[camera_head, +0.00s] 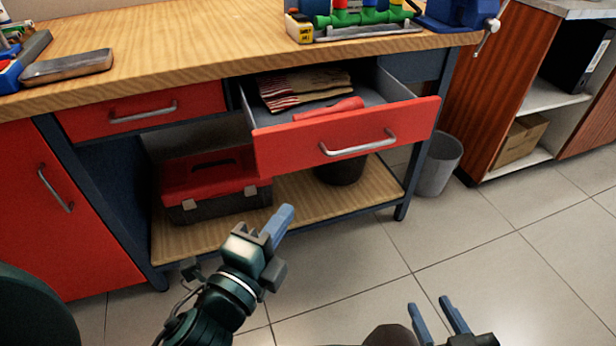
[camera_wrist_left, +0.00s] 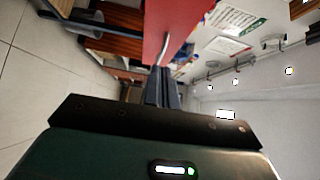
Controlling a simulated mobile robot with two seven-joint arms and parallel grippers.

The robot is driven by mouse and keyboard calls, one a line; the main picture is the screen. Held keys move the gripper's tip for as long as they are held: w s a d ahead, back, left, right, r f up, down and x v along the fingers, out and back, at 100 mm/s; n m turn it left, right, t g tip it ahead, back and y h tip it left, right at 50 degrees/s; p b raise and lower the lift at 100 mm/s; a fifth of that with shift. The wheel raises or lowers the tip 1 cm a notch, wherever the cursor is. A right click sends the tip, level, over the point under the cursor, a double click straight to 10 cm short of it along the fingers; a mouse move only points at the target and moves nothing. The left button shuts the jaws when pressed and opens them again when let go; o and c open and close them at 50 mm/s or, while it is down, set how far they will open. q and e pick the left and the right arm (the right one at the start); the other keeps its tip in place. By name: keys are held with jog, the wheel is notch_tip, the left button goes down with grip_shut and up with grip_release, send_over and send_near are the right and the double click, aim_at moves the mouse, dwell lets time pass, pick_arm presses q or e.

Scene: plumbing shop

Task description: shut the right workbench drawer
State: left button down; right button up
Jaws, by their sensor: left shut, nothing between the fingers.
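The right workbench drawer (camera_head: 345,132) is pulled out, with its red front standing well forward of the bench frame. It has a silver bar handle (camera_head: 358,145). A striped cloth (camera_head: 305,88) and a red tool (camera_head: 330,108) lie inside. My left gripper (camera_head: 284,217) is shut and empty, and appears below the drawer front in the head view. In the left wrist view its closed fingers (camera_wrist_left: 162,80) point towards a red panel (camera_wrist_left: 165,30), which looks like the drawer front; I cannot tell whether they touch. My right gripper (camera_head: 437,308) is open and empty at the bottom right.
The left drawer (camera_head: 140,114) is shut. A red and black toolbox (camera_head: 215,187) stands on the lower shelf (camera_head: 300,215). A grey bin (camera_head: 438,165) stands right of the bench, beside a wooden cabinet (camera_head: 500,85). The tiled floor in front is clear.

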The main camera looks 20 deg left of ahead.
pick_arm(q)
send_near(311, 152)
jog(key=w+d, duration=0.2)
jog(key=d, duration=0.1)
jog(key=w, duration=0.1)
jog(key=w+a, duration=0.1)
jog(key=shift+w+a, duration=0.15)
jog(key=shift+w, duration=0.2)
jog(key=shift+w+a, duration=0.25)
jog(key=shift+w, duration=0.15)
jog(key=shift+w, duration=0.1)
